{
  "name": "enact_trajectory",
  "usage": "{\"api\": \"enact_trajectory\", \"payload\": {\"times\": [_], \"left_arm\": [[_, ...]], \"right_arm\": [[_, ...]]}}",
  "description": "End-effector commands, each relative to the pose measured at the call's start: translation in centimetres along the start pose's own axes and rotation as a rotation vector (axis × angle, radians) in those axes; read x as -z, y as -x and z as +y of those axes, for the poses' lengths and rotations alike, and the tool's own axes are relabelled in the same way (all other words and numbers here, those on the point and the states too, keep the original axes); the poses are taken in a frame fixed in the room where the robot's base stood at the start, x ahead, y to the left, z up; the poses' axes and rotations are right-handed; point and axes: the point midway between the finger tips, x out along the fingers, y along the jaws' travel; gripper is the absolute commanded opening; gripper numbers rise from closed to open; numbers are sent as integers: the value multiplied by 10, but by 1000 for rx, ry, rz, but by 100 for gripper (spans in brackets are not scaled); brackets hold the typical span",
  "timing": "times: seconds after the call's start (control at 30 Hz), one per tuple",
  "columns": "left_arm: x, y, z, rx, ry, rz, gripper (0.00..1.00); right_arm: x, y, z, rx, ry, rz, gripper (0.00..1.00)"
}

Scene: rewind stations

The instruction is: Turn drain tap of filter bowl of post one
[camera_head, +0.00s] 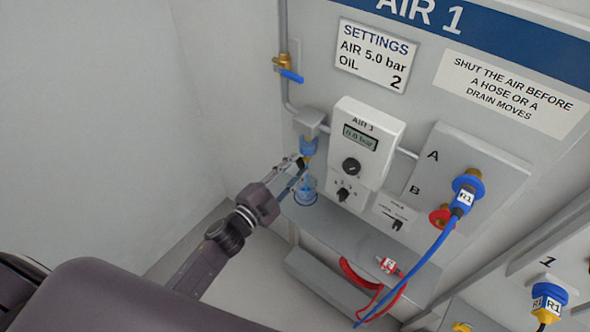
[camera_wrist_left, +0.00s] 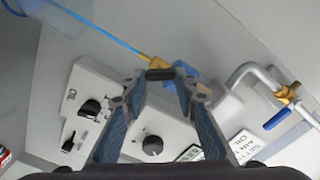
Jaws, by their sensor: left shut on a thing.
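The blue filter bowl (camera_head: 308,145) of the AIR 1 post hangs under a grey block. A brass drain piece (camera_wrist_left: 148,60) shows at its lower end in the left wrist view, where the bowl (camera_wrist_left: 178,72) is partly hidden by my fingers. My left gripper (camera_head: 300,163) is just below the bowl. In the left wrist view my left gripper (camera_wrist_left: 160,76) is shut on a small black drain tap handle (camera_wrist_left: 160,74) between its fingertips. A thin blue line runs from the drain to a blue cup (camera_head: 305,192) below. My right gripper is not in view.
The AIR 1 unit (camera_head: 366,150), reading 0.0 bar, stands close right of the gripper. A brass valve with a blue lever (camera_head: 290,75) is on the pipe above. A blue hose (camera_head: 430,255) and red hose (camera_head: 365,283) lie to the right. The left wall side is clear.

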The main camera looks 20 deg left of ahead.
Motion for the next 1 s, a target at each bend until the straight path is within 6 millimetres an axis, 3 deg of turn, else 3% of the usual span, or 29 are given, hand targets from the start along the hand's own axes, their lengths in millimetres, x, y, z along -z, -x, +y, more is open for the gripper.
{"api": "enact_trajectory", "payload": {"times": [0.5,1.0], "left_arm": [[-1,0,4,-1,-417,1,3],[-1,0,4,-2,-552,1,3]], "right_arm": [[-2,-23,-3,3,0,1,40],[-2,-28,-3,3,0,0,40]]}}
